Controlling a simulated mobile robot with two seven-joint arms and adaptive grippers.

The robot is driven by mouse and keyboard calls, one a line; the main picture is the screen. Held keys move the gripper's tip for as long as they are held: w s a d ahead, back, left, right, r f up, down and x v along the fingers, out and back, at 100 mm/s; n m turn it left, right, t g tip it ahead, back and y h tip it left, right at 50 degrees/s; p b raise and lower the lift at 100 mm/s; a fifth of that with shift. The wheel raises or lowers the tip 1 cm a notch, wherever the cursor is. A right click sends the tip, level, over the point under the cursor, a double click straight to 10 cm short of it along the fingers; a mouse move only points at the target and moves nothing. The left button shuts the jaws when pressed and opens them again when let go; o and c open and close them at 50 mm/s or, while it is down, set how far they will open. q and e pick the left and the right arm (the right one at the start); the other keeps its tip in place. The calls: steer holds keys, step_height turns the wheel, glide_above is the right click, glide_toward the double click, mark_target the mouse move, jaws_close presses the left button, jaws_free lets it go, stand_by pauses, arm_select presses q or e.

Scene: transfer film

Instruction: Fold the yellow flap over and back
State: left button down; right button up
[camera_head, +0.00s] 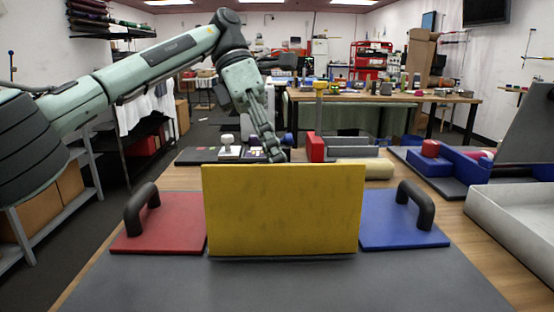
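The yellow flap (283,212) stands upright in the middle of the dark grey board (290,288), its broad face toward me. A red panel (170,228) with a dark handle lies flat to its left. A blue panel (390,222) with a dark handle lies flat to its right. My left gripper (274,156) points down just behind the flap's top edge, left of its middle. Its fingertips are partly hidden by the flap, and I cannot tell whether they touch it or are open. My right gripper is not in view.
Behind the flap are a red block (315,147), a beige roll (364,171) and a grey tray. Blue blocks (447,165) stand at the right, with a white open box (512,225) in front of them. The board in front of the flap is clear.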

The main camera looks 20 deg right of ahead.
arm_select(q)
steer(key=shift+f, duration=0.4)
steer(key=c, duration=1.5)
jaws_free()
steer(key=shift+o, duration=0.9)
steer(key=shift+r, duration=0.2)
steer(key=shift+r, duration=0.1)
